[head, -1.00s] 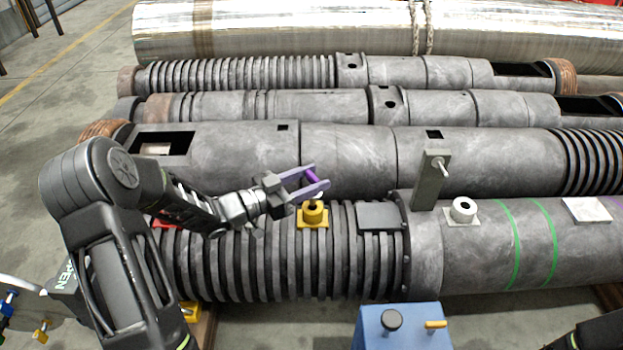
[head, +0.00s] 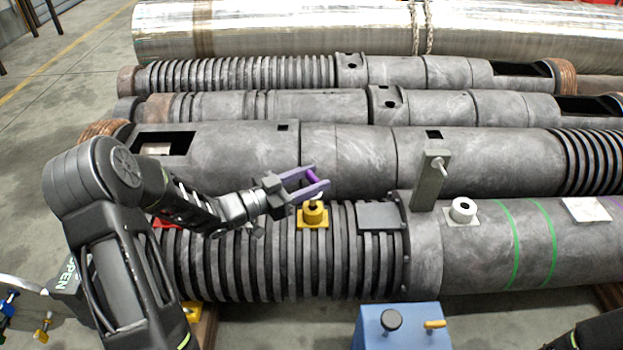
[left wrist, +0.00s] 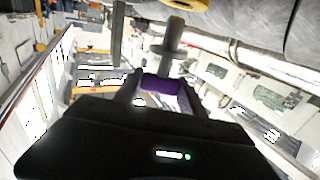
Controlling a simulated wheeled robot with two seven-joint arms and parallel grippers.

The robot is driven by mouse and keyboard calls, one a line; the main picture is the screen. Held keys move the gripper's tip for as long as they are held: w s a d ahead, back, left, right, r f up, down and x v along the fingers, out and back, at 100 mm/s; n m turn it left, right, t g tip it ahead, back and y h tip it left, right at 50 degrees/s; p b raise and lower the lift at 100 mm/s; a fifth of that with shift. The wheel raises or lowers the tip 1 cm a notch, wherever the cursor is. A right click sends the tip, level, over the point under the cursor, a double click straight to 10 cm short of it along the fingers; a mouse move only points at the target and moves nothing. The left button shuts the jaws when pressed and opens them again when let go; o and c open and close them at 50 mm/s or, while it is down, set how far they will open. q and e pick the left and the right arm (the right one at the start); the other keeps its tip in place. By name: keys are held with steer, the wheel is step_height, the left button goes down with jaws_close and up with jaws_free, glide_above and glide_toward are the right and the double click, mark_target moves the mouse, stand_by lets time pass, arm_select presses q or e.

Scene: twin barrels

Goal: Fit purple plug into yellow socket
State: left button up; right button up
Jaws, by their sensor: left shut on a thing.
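The purple plug (head: 313,175) is between the fingers of my left gripper (head: 306,184), which is shut on it. In the left wrist view the purple part (left wrist: 160,86) sits between the fingertips, and a grey stem extends from it toward the top. The yellow socket (head: 313,212), a round collar with a dark hole on a square plate, stands on the ribbed part of the front barrel. The gripper and plug are just above and behind it in the head view; the plug looks apart from it. The socket edge shows at the top of the left wrist view (left wrist: 186,4). My right gripper is out of view.
A grey upright bracket (head: 430,182) with a pin rises to the right of the socket. A white socket (head: 462,210) sits further right on the front barrel (head: 480,262). A blue box (head: 402,333) with a black knob and yellow peg stands in front. More barrels lie behind.

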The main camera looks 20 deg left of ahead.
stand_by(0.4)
arm_select(q)
steer(key=shift+f+b, duration=1.25)
steer(key=shift+f, duration=0.65)
steer(key=o, duration=1.5)
steer(key=shift+s+a, duration=0.15)
steer(key=shift+s, duration=0.05)
steer(key=shift+p+v, duration=1.35)
steer(key=shift+v, duration=2.3)
